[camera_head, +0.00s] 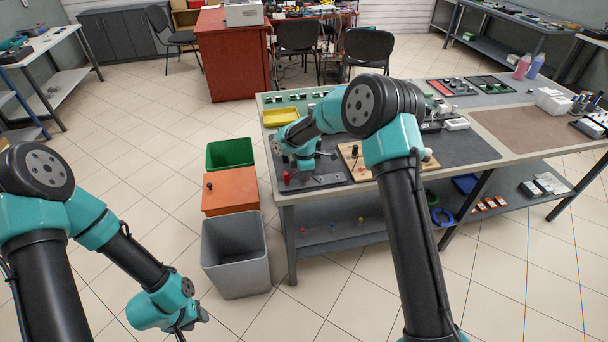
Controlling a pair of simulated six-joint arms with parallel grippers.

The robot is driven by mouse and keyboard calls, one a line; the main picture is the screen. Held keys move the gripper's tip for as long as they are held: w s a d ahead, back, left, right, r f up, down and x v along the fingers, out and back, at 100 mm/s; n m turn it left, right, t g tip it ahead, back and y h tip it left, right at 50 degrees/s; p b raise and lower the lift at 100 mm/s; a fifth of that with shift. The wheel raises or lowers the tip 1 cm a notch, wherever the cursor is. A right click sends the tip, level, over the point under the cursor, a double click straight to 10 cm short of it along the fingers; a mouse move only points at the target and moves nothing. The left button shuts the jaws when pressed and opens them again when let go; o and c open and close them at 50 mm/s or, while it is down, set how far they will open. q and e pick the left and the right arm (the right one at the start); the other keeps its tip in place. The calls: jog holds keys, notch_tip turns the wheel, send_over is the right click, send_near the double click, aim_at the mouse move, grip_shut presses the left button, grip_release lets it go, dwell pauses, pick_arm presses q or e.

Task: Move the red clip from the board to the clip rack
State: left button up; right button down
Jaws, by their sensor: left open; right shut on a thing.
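The red clip (286,178) shows as a small upright red shape at the left end of the table, just below my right wrist. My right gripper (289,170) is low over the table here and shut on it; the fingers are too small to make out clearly. The clip rack, a flat grey strip (326,180), lies right beside the clip; I cannot tell whether they touch. The wooden board (361,173) lies to the right, partly hidden by my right arm, with a dark clip standing on it. My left gripper (182,331) is open and empty over the floor at the bottom.
A yellow tray (281,117) sits behind my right wrist. A green bin (230,152), an orange box (231,188) and a grey bin (236,270) stand on the floor left of the table. Clear floor lies between them and my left arm.

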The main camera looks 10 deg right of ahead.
jog(key=shift+f, duration=0.1)
jog(key=c, duration=1)
grip_release()
jog(key=shift+o, duration=0.3)
jog(key=shift+o, duration=1.2)
jog(key=shift+r, duration=4.5)
